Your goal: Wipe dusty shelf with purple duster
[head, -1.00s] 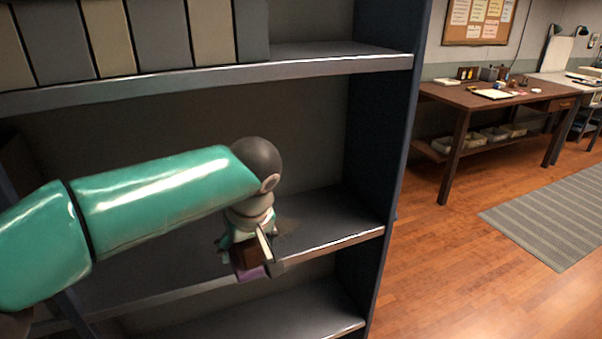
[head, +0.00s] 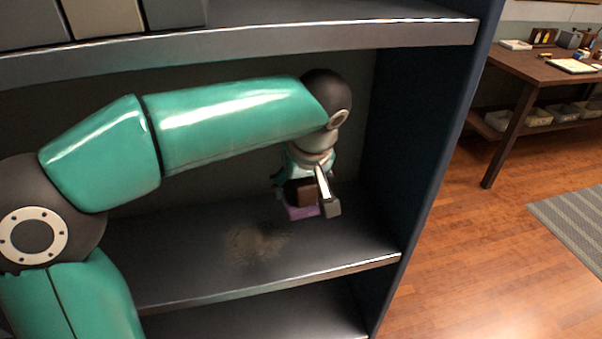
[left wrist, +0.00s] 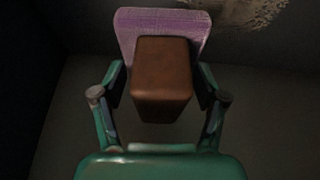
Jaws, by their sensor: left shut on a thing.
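My left gripper (head: 318,192) is shut on the brown handle of the purple duster (head: 301,212), over the right part of the grey shelf (head: 190,262). In the left wrist view the brown handle (left wrist: 162,80) sits between both fingers, with the purple pad (left wrist: 125,32) beyond it. I cannot tell whether the pad touches the shelf. A patch of tan dust (head: 255,244) lies on the shelf, left of and nearer than the duster. The dust (left wrist: 245,10) also shows at the top right of the left wrist view. My right gripper is not in view.
An upper shelf board (head: 250,38) holding a row of grey and tan items runs above my arm. The dark side panel (head: 425,150) closes the bay on the right. A lower shelf (head: 260,322) lies beneath. A brown table (head: 545,68) stands off to the right.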

